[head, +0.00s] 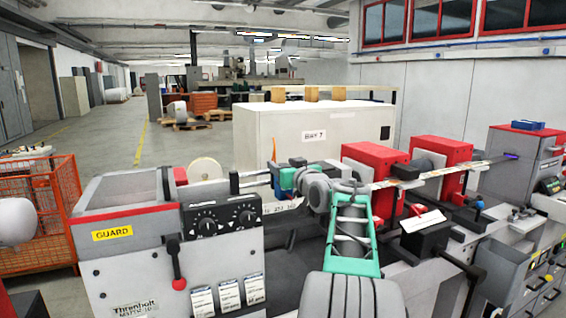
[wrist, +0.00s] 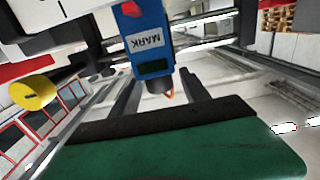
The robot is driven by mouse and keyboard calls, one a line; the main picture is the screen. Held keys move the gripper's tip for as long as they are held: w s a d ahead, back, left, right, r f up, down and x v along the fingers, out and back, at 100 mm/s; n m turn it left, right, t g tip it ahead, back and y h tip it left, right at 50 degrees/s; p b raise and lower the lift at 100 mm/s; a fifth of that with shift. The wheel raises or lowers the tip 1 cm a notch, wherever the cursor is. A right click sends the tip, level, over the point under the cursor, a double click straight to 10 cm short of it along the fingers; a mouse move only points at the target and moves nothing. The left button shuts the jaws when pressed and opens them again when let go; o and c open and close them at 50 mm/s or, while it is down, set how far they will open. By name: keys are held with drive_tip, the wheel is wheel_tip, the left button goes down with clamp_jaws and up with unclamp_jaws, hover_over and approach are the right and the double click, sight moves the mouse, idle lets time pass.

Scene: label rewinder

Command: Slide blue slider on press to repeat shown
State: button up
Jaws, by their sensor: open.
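The blue slider (wrist: 146,38) is a block marked MARK, seen upside down in the wrist view. It has a red spot, a small dark window and an orange pointed tip, and sits by metal rails. In the head view the blue slider (head: 287,181) shows as a small patch beside my gripper (head: 284,167). My gripper (wrist: 157,76) is open, its two dark fingers reaching toward the slider on either side. I cannot tell whether they touch it. The press (head: 172,262) is grey. A number strip below the slider is partly hidden, and the repeat value is unreadable.
The press has two black knobs (head: 226,223), a yellow GUARD label (head: 112,233) and a red-knobbed lever (head: 179,283). Red units (head: 443,160) stand right of my arm. A white cabinet (head: 286,137) stands behind. An orange mesh crate (head: 42,223) is at left.

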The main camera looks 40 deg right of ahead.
clamp_jaws()
idle(0.6)
idle(0.8)
